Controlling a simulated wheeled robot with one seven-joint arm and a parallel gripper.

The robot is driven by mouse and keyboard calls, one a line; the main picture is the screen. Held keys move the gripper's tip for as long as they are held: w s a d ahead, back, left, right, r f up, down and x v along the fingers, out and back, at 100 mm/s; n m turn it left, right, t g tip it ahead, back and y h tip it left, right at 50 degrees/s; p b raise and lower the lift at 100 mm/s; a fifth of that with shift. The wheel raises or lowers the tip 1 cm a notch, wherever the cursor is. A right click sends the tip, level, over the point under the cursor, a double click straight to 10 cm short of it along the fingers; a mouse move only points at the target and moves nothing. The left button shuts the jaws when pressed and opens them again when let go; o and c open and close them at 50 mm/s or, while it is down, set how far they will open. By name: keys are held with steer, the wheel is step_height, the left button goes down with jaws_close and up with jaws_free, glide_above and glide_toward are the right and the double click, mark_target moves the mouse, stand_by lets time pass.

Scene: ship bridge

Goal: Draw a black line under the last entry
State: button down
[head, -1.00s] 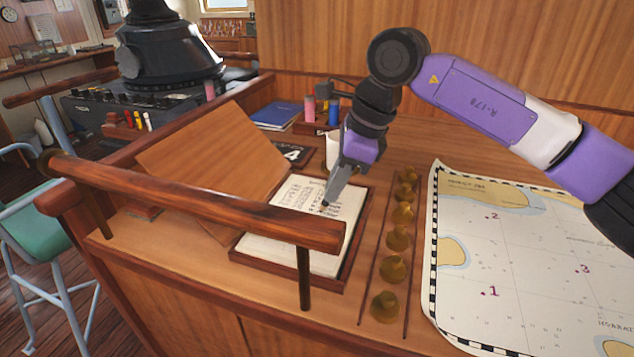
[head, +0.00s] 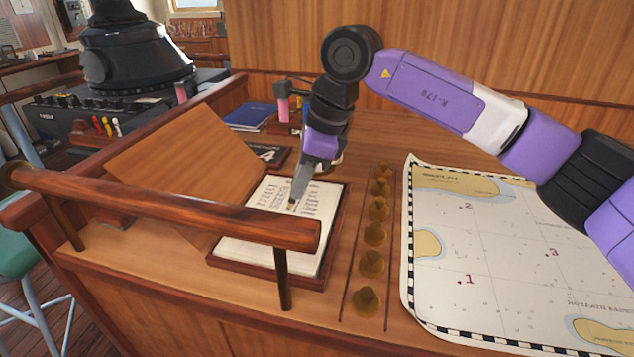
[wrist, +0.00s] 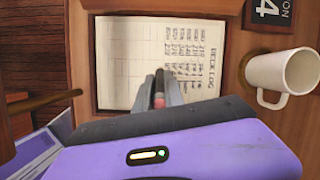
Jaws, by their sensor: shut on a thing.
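The open log book (head: 323,213) lies in a wooden frame on the desk. Rows of dark entries fill part of its page; the wrist view shows them on the right of the page (wrist: 125,62), with faint ruled lines and bare paper to the left. My gripper (head: 297,192) is over the page, pointing down. In the wrist view my gripper (wrist: 158,92) is shut on a slim pen (wrist: 159,100) with a reddish part. Its dark tip (head: 291,205) is at or just above the paper; I cannot tell if it touches.
A wooden rail (head: 180,213) crosses in front of the book and hides part of it. A white mug (wrist: 283,75) stands beside the book. Several brass weights (head: 373,235) line its right side, then a chart (head: 500,270). A blue book (head: 250,116) lies behind.

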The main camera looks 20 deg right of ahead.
steer(key=shift+w+a+p, duration=0.25)
steer(key=shift+w+a, duration=0.5)
steer(key=shift+a, duration=0.25)
steer(key=shift+w+a+p, duration=0.2)
steer(key=shift+w+a, duration=0.55)
steer(key=shift+a, duration=0.3)
steer(key=shift+w+a+p, duration=0.25)
steer(key=shift+w+a, duration=0.5)
steer(key=shift+a, duration=0.25)
steer(key=shift+f, duration=0.7)
stand_by(1.2)
steer(key=shift+d, duration=0.1)
stand_by(1.0)
steer(key=shift+s+d, duration=0.35)
steer(key=shift+s+d, duration=0.1)
steer(key=shift+d, duration=0.05)
steer(key=shift+s+d, duration=0.25)
steer(key=shift+d, duration=0.05)
stand_by(0.3)
steer(key=shift+d, duration=0.15)
steer(key=shift+s+d, duration=0.3)
